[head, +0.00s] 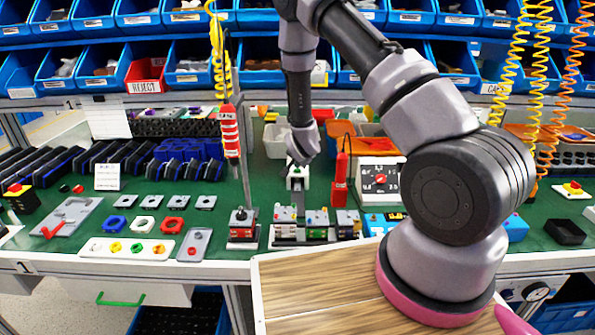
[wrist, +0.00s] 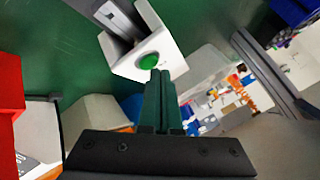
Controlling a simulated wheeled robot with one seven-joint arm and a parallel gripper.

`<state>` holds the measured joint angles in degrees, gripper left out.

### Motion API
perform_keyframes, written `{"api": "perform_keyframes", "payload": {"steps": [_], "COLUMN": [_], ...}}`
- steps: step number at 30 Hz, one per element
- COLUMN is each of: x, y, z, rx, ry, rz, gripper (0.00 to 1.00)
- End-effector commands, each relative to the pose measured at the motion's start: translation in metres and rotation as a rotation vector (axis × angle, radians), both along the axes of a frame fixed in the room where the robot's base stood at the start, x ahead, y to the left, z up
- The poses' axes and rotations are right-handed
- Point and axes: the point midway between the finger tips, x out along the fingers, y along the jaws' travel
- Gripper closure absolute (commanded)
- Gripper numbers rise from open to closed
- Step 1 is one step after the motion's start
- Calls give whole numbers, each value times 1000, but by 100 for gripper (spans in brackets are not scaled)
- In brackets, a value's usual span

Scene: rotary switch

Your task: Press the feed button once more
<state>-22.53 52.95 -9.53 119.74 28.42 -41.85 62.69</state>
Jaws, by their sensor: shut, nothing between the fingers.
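The feed button is a round green button (wrist: 149,61) on a white box (wrist: 176,66) in the wrist view. A grey channel or rail runs from the box toward the upper left. My gripper (wrist: 161,76) has its fingers together, with the tips at the lower right edge of the button in the picture. I cannot tell whether they touch it. In the head view the white box (head: 298,183) stands mid-bench, above a grey upright chute. My gripper (head: 297,160) is just above the box there; the button's face cannot be made out.
A red upright cylinder (head: 341,178) stands right of the box, beside a white rotary switch panel (head: 380,180). Several small fixtures stand in front. Blue bins line the back.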

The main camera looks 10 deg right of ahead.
Motion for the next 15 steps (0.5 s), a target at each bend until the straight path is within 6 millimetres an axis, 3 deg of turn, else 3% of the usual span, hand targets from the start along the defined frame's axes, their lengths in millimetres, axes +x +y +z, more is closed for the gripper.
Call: {"api": "perform_keyframes", "payload": {"steps": [15], "x": [0], "y": [0], "z": [-6], "rx": [0], "ry": [1], "rz": [-1], "gripper": [100]}}
